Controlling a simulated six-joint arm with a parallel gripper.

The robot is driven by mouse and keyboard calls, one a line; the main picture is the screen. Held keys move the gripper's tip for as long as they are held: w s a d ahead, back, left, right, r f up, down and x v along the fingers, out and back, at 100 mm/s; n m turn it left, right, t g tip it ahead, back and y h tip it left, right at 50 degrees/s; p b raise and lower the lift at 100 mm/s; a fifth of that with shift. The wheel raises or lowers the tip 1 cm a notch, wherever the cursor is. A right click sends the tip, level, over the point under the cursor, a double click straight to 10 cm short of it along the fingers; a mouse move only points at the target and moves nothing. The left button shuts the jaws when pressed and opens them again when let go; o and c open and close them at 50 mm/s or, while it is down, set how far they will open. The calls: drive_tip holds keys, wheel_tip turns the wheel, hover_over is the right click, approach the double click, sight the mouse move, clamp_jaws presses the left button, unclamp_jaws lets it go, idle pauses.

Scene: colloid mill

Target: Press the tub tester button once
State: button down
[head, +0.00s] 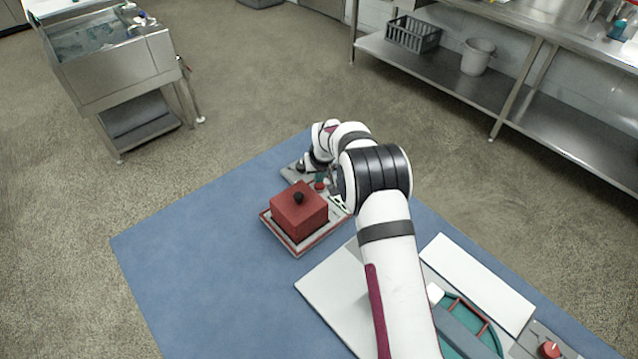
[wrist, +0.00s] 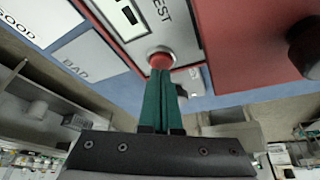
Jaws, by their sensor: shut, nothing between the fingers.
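The tester's round red button (wrist: 160,60) sits on a pale grey panel (wrist: 178,30) with lettering that reads "EST" and a dark slot. In the head view my gripper is mostly hidden by my arm.
A red box (head: 299,214) with a black knob stands on a red-edged tray (head: 303,249) close by the tester. The blue mat (head: 200,265) is clear at left.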

sight(320, 186)
drive_tip(key=shift+f, duration=0.45)
idle(0.6)
wheel_tip(320, 186, up, 8)
drive_tip(key=shift+f, duration=0.25)
idle(0.4)
drive_tip(key=shift+r, duration=1.15)
idle(2.9)
drive_tip(key=s+d+r+m+g, duration=0.1)
drive_tip(key=s+d+r, duration=0.25)
drive_tip(key=s, duration=0.35)
drive_tip(key=s+d+r+m, duration=0.2)
drive_tip(key=s+r, duration=0.2)
drive_tip(key=s, duration=0.3)
drive_tip(key=s+d+r+m+g, duration=0.1)
drive_tip(key=s+d+r, duration=0.25)
drive_tip(key=s, duration=0.45)
drive_tip(key=s+d+f+m+g, duration=0.1)
drive_tip(key=s+m, duration=0.1)
drive_tip(key=s, duration=1)
drive_tip(key=s+m+g, duration=0.1)
drive_tip(key=s+m, duration=0.1)
drive_tip(key=s, duration=0.9)
drive_tip(key=shift+s+d+f+m+g+y, duration=0.3)
drive_tip(key=shift+s+d+f, duration=0.05)
drive_tip(key=shift+d, duration=0.05)
